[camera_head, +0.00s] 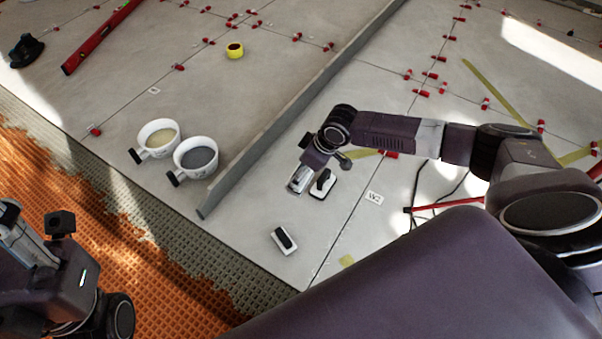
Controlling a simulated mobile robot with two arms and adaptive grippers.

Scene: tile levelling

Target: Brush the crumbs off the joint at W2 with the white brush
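The W2 label (374,197) lies on the grey tiles right of my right gripper. My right gripper (299,181) points down beside a small white-based tool with a black handle (324,184); contact and finger opening are unclear. A second small white block with a black top (284,241) lies nearer the tile edge. I cannot tell which of these two is the white brush. The tile joint near W2 shows as a thin line; crumbs are too small to make out. My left gripper (38,238) is at the lower left over the orange mat, away from the tools; its opening is unclear.
A long grey bar (300,108) lies across the tiles left of my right gripper. Two white pots (196,158) (158,138) stand beyond it. Cables lie right of W2.

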